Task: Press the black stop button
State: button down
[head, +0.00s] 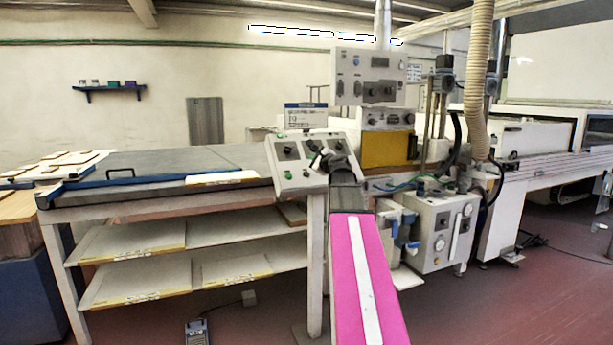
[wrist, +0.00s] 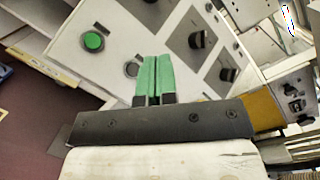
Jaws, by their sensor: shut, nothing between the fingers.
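A light grey sloped control panel (head: 287,184) stands at the right end of the long bench in the head view. In the wrist view the panel (wrist: 75,22) fills the upper middle. A dark round button (wrist: 132,68), seemingly the black stop button, sits just left of my fingers, partly covered by them. A green button (wrist: 93,41) is further left, and black knobs (wrist: 197,39) are to the right. My gripper (wrist: 153,78) has green fingers closed together, empty, over the panel. Contact with the button cannot be told. In the head view my gripper (head: 324,155) overlaps the panel's right side.
The long bench (head: 150,160) with shelves below extends left of the panel. A grey control box (head: 370,75) and a yellow box (head: 388,150) stand behind and right. Hoses and a grey floor unit (head: 432,235) are at the right. Red floor is open at the lower right.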

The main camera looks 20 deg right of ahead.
jog(key=shift+w+a+f, duration=0.1)
jog(key=shift+w+f, duration=2.95)
jog(key=shift+f, duration=0.05)
jog(key=shift+w, duration=0.1)
jog(key=shift+w+f, duration=0.25)
jog(key=shift+f, duration=0.05)
jog(key=shift+w+f, duration=0.25)
dwell(0.7)
jog(key=shift+s+r, duration=0.6)
dwell(0.4)
jog(key=s+r, duration=0.3)
jog(key=shift+s+r, duration=0.25)
